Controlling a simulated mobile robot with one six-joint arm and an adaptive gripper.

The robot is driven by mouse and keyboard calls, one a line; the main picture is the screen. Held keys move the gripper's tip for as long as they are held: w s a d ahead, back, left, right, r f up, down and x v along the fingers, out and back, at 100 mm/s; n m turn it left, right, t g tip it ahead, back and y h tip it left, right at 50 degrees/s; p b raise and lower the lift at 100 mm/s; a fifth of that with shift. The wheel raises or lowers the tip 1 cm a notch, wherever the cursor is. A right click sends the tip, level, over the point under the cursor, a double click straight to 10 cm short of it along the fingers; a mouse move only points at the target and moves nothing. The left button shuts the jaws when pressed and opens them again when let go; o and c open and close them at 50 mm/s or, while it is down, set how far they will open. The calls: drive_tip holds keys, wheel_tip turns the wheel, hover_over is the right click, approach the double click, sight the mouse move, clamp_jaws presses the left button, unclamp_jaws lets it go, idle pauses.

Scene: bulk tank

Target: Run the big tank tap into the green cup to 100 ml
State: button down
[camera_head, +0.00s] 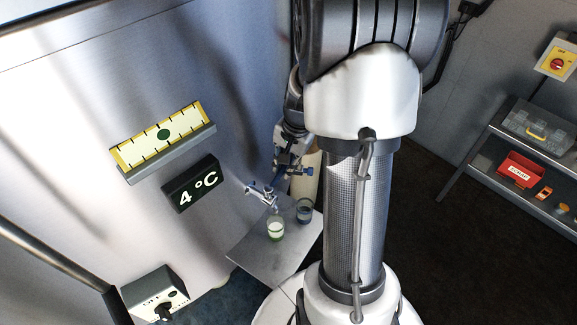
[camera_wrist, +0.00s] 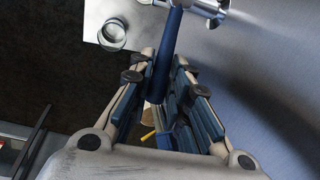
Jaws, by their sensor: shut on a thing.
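The big tank tap (camera_head: 262,193) is silver with blue parts and sticks out from the steel tank wall. The green cup (camera_head: 275,230) stands upright on the small metal shelf under the spout and holds pale liquid. A thin pale streak shows between spout and cup, but I cannot tell if it is flow. My gripper (camera_head: 290,168) is just above and right of the tap. In the wrist view its fingers (camera_wrist: 165,68) are closed around a blue lever (camera_wrist: 172,35) that runs up to the silver tap body (camera_wrist: 207,8). The liquid level cannot be read.
A second, blue-grey cup (camera_head: 304,211) stands right of the green cup on the shelf (camera_head: 262,252). The tank wall carries a yellow gauge (camera_head: 140,153), a 4 °C display (camera_head: 192,184) and a switch box (camera_head: 155,293). A rack with a red box (camera_head: 520,172) stands far right.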

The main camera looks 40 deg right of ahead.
drive_tip(key=c, duration=1.5)
unclamp_jaws()
drive_tip(key=shift+w, duration=0.1)
drive_tip(key=r, duration=0.4)
drive_tip(key=s+r, duration=0.1)
drive_tip(key=r, duration=0.2)
drive_tip(key=s+r, duration=0.1)
drive_tip(key=r, duration=0.3)
drive_tip(key=shift+s+d+r, duration=0.15)
drive_tip(key=shift+d+r, duration=0.2)
